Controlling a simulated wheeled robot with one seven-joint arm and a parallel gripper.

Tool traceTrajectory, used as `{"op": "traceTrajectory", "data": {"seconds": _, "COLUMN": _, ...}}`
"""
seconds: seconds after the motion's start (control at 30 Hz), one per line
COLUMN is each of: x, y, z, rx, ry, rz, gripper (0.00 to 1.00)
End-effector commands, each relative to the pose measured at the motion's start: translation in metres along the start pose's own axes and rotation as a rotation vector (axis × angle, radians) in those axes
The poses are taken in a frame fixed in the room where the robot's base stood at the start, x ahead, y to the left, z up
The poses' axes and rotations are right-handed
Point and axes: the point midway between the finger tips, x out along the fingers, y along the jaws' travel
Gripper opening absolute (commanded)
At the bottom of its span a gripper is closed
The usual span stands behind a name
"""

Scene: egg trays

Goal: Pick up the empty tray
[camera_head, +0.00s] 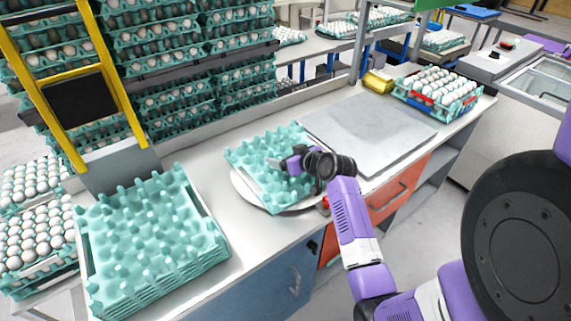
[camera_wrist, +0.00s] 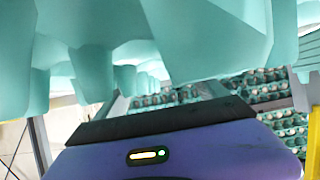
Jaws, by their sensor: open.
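An empty teal egg tray (camera_head: 249,158) rests on a round white plate (camera_head: 243,189) on the worktop, with no eggs in its cups. My gripper (camera_head: 278,163) is at the tray's right-hand part, with its fingers low among the cups. In the wrist view, teal tray cups (camera_wrist: 95,72) fill the top, very close to the camera. A dark finger edge and purple housing of my gripper (camera_wrist: 165,122) lie below them. My gripper is open; whether it touches the tray cannot be told.
A stack of empty teal trays (camera_head: 150,235) stands at the worktop's left. A grey metal plate (camera_head: 368,132) lies right of the tray. A tray of white eggs (camera_head: 438,88) and a yellow item (camera_head: 378,82) are at the far right. Racks of egg trays (camera_head: 150,60) stand behind.

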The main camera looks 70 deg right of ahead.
Motion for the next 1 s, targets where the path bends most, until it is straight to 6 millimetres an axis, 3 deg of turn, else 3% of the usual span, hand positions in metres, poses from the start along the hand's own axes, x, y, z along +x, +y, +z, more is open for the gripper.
{"op": "traceTrajectory", "data": {"seconds": 0.07, "x": 0.0, "y": 0.0, "z": 0.0, "rx": 0.0, "ry": 0.0, "rz": 0.0, "gripper": 0.8}}
{"op": "traceTrajectory", "data": {"seconds": 0.43, "x": -0.001, "y": 0.0, "z": 0.0, "rx": 0.0, "ry": 0.001, "rz": 0.0, "gripper": 0.1}}
{"op": "traceTrajectory", "data": {"seconds": 0.77, "x": -0.002, "y": 0.0, "z": -0.004, "rx": 0.0, "ry": 0.001, "rz": 0.0, "gripper": 0.1}}
{"op": "traceTrajectory", "data": {"seconds": 1.0, "x": -0.015, "y": 0.0, "z": -0.029, "rx": -0.003, "ry": 0.005, "rz": 0.001, "gripper": 0.1}}
